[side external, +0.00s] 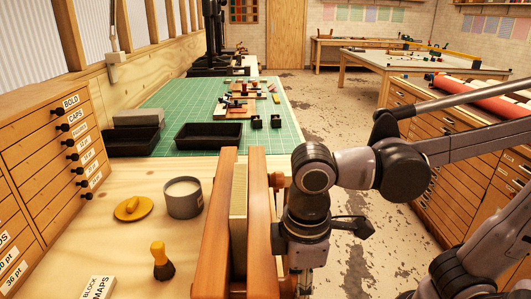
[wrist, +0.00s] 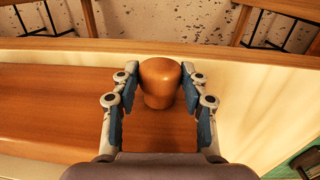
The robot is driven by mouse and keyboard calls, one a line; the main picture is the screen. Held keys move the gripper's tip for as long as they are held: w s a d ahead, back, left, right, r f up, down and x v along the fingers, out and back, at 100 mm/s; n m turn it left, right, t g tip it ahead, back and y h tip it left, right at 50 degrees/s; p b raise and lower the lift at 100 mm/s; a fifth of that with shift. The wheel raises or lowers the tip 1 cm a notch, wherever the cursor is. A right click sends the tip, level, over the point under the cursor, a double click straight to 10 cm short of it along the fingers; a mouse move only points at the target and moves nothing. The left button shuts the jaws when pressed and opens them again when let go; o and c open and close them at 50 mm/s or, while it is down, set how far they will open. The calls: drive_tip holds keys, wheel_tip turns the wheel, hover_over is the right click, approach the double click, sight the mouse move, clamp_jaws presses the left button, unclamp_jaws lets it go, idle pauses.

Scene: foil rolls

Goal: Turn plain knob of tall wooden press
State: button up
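The tall wooden press (side external: 262,225) stands on the bench in the side view, two upright reddish boards with a pale block (side external: 239,215) between them. In the wrist view, the press face (wrist: 50,95) fills the left and middle. A rounded plain wooden knob (wrist: 160,82) sits between the fingers of my gripper (wrist: 160,72). The blue pads meet the knob's left and right sides at its widest part, with no clear gap. In the side view, my gripper (side external: 298,285) points down at the right of the press; its fingertips and the gripped knob are not clearly visible there.
Left of the press are a grey cup (side external: 183,198), a yellow lid (side external: 133,208), a brush (side external: 162,260) and labelled drawers (side external: 75,145). Behind it, a green mat (side external: 180,95) holds black trays (side external: 208,136) and small blocks. Open floor (side external: 330,115) lies to the right.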

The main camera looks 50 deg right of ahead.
drive_tip(key=shift+c, duration=0.6)
drive_tip(key=shift+w+d+f+g+y, duration=0.1)
drive_tip(key=shift+w+d+g+y, duration=0.15)
drive_tip(key=shift+g+y, duration=1.15)
drive_tip(key=o, duration=1.2)
drive_tip(key=shift+c, duration=0.2)
drive_tip(key=v, duration=1.2)
